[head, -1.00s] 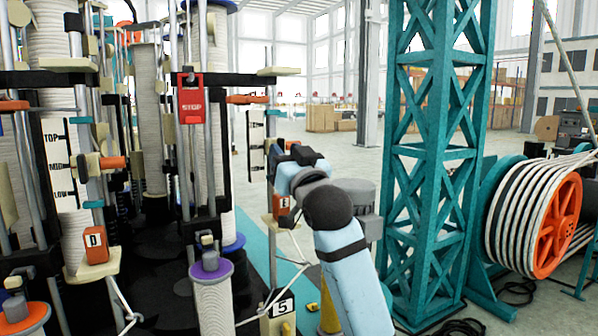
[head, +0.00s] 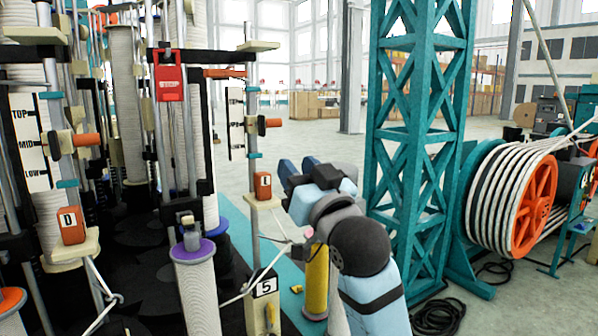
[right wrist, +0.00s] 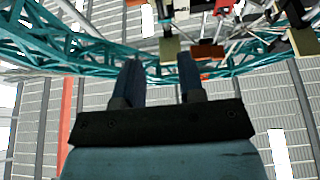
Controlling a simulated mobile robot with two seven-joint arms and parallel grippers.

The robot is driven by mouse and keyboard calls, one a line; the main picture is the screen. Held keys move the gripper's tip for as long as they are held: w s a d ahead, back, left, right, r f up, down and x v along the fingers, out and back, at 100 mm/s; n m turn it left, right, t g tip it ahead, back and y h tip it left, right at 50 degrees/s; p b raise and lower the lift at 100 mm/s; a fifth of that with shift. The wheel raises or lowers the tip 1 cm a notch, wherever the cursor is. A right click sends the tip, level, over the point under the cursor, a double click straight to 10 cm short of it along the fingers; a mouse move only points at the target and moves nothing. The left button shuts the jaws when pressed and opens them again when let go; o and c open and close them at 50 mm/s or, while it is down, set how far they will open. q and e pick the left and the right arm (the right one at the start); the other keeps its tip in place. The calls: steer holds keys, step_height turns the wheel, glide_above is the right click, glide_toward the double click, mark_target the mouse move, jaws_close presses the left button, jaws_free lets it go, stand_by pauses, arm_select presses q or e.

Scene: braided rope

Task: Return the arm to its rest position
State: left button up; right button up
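My right arm comes up from the bottom of the head view. Its right gripper (head: 299,168) has dark blue fingers and points up and away, right of the braiding machine's post (head: 252,130). In the right wrist view the two fingers of the right gripper (right wrist: 160,74) stand apart with nothing between them, so it is open and empty. In the head view it looks clear of the post, though the depth between them is hard to judge. My left gripper is not in view.
The braiding machine's spools, including a purple-topped one (head: 198,290), fill the left. A yellow cylinder (head: 316,280) stands close beside my right arm. A teal lattice tower (head: 412,150) and a rope reel with an orange hub (head: 535,195) stand right. Open floor lies behind.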

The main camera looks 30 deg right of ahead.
steer(key=shift+f, duration=0.1)
steer(key=w+a+f+n+g+y+p, duration=0.1)
steer(key=a+f+n+g+y+p, duration=0.15)
steer(key=f, duration=1.05)
steer(key=w+a+f+n+g+y+p, duration=0.1)
steer(key=a+f+g+p, duration=0.25)
steer(key=f, duration=0.85)
steer(key=s+a+f+g+p, duration=0.2)
steer(key=s+f, duration=0.8)
steer(key=f, duration=0.2)
steer(key=s+a+f+g+y+p, duration=0.1)
steer(key=s+a+f+g+p, duration=0.2)
steer(key=s+f, duration=0.8)
step_height(320, 180, down, 2)
steer(key=shift+s+f+g+p, duration=0.1)
steer(key=shift+s+g+p, duration=0.2)
steer(key=shift+p, duration=0.05)
steer(key=shift+n, duration=0.25)
